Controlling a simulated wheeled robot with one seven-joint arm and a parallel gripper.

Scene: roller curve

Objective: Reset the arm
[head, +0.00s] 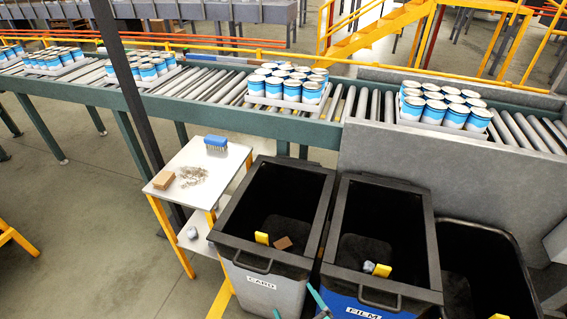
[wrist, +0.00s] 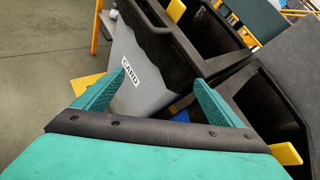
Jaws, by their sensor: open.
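My gripper (wrist: 160,95) is open and empty in the wrist view, its two teal fingers spread apart. It is beside the front of the grey CARD bin (wrist: 130,75). In the head view only the teal tips of my gripper (head: 320,300) show at the bottom edge, in front of the gap between the CARD bin (head: 262,283) and the blue-fronted FILM bin (head: 380,300). Most of my arm is out of the head view.
The CARD bin holds a brown piece (head: 283,243); the FILM bin holds a crumpled grey piece (head: 368,266). A third dark bin (head: 495,245) stands right. A small table (head: 200,160) carries a brown block (head: 163,181), a blue brush (head: 216,143) and scraps. Behind runs a roller conveyor (head: 215,88) with trays of cans.

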